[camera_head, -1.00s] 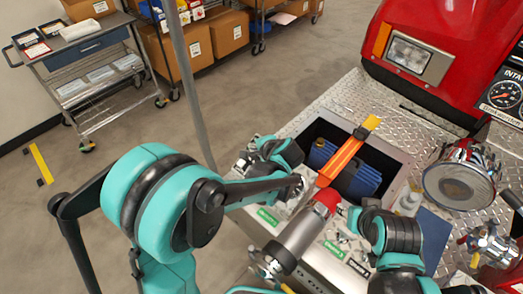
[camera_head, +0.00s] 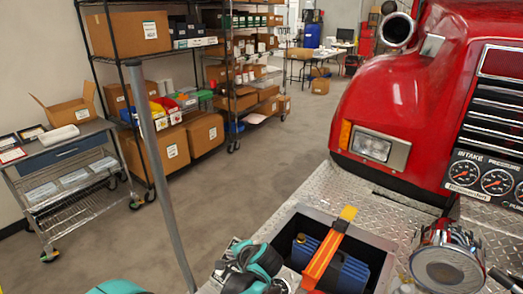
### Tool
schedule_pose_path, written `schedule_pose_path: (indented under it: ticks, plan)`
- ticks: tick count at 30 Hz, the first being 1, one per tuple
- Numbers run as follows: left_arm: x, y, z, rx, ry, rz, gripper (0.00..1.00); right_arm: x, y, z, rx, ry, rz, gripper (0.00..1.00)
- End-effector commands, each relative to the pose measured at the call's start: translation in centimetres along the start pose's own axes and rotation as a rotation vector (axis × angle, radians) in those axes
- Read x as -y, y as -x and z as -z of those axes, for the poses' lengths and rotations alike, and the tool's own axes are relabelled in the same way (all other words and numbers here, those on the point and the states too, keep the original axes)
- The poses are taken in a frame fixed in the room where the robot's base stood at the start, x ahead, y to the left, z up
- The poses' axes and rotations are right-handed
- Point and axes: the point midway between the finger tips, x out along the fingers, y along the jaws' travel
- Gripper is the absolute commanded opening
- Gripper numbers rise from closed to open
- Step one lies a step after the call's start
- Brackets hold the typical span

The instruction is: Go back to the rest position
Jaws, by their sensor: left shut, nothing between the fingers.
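My left gripper (camera_head: 252,268), teal and black, shows at the bottom edge, left of an open metal compartment (camera_head: 377,243) in the bumper. It looks shut and holds nothing; its fingertips are hard to make out. A teal part of my left arm (camera_head: 118,287) shows at the bottom left. My right gripper is out of the picture. In the compartment lies a blue object (camera_head: 345,270), with an orange and yellow bar (camera_head: 328,250) slanting up across it.
The red truck (camera_head: 390,100) stands at the right above the diamond-plate bumper (camera_head: 320,187). A chrome round fitting (camera_head: 445,266) stands at the lower right. A grey pole (camera_head: 158,165) rises at the left. A steel cart (camera_head: 68,180) and box shelves (camera_head: 150,90) stand behind. Floor between is clear.

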Motion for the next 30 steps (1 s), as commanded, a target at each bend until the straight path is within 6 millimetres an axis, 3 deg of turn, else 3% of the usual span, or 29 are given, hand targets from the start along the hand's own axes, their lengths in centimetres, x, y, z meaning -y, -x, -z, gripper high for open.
schedule_pose_path:
  ticks: [5, 9, 18, 24, 30]
  plan:
    - [0.9, 2.2, -3.6, -0.024, 0.137, -0.077, 0.0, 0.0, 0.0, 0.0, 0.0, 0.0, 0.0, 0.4]
    - [0.9, 5.1, -7.8, -0.058, 0.325, -0.173, 0.0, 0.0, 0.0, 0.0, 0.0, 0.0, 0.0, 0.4]
    - [-2.0, 11.1, -15.1, -0.128, 0.759, -0.356, 0.0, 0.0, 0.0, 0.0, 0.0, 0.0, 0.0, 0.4]
    - [-4.3, 13.5, -17.4, -0.165, 0.98, -0.434, 0.0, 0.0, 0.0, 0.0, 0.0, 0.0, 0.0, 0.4]
    - [-5.2, 14.3, -17.9, -0.179, 1.064, -0.463, 0.0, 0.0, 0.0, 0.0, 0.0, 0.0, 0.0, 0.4]
